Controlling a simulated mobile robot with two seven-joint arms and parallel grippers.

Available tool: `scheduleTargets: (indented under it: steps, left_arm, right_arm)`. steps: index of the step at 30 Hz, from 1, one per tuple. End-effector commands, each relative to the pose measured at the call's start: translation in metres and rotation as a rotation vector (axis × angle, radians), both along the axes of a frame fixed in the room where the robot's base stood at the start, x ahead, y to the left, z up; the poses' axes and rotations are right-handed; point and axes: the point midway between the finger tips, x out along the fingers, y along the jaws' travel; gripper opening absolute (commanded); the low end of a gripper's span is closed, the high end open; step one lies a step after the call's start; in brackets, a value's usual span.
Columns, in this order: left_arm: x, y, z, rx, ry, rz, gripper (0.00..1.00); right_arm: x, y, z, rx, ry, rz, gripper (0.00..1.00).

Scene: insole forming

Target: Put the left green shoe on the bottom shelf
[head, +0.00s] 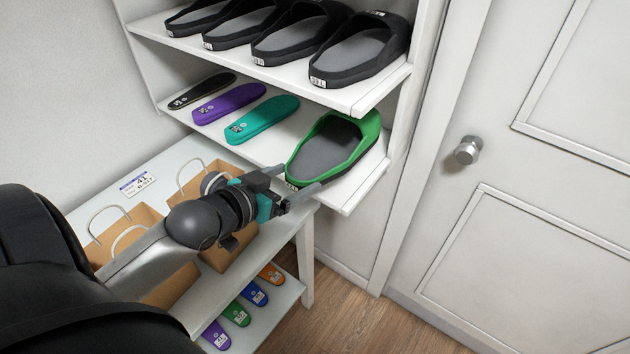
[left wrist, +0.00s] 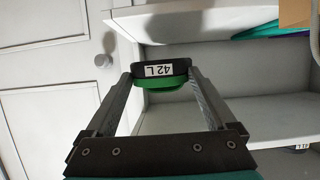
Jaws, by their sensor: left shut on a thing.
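The green shoe (head: 335,148) has a green upper rim and a dark insole. It is at the right end of the lower shelf (head: 352,190) of the white unit, its heel towards me. I cannot tell whether its sole touches the shelf. My left gripper (head: 294,187) is shut on the heel end of this shoe. In the left wrist view its two fingers (left wrist: 160,78) flank the heel of the green shoe (left wrist: 160,84), which bears a "42 L" label. My right gripper is not in view.
Black, purple and teal insoles (head: 262,118) lie left of the shoe on the same shelf. Several black shoes (head: 362,48) fill the shelf above. A side table (head: 100,190) with paper bags (head: 125,228) stands below left. A white door (head: 540,150) is at the right.

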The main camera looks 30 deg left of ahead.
Motion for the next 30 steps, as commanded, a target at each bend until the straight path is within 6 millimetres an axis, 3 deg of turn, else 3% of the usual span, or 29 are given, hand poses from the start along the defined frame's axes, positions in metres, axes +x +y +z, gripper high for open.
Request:
scheduleTargets:
  steps: [14,17,30]
  left_arm:
    - [0.075,-0.004,0.003,0.001,-0.007,0.001,0.0]
    - [0.071,-0.004,-0.021,-0.002,0.002,0.001,0.0]
    - [0.073,-0.005,-0.068,0.001,-0.002,0.0,0.0]
  right_arm:
    - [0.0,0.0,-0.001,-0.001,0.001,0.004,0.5]
    - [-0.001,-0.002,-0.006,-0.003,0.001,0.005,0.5]
    - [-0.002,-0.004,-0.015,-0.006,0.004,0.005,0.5]
